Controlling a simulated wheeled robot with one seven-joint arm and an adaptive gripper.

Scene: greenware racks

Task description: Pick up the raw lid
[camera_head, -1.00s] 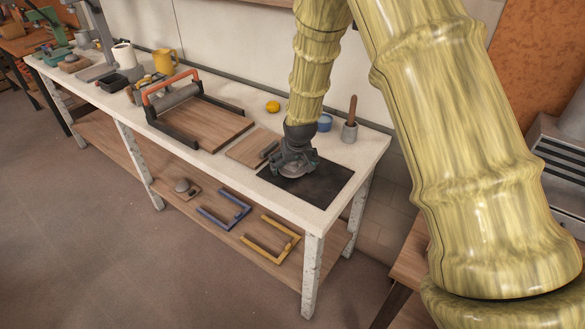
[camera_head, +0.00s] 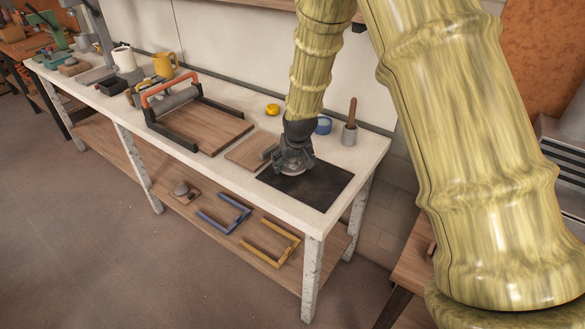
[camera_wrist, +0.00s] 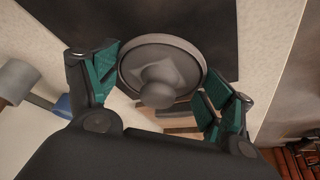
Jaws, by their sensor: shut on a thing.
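The raw lid (camera_wrist: 160,92) is a grey round disc with a rounded knob; its rim lies between the green finger pads in the wrist view. My gripper (camera_wrist: 165,82) is shut on it. In the head view my gripper (camera_head: 291,158) is over the left part of the dark mat (camera_head: 318,191), and the lid (camera_head: 293,170) shows as a small grey disc under the fingers. I cannot tell how far the lid is above the mat.
A wooden board (camera_head: 247,153) lies just left of my gripper. The mat's right part is clear.

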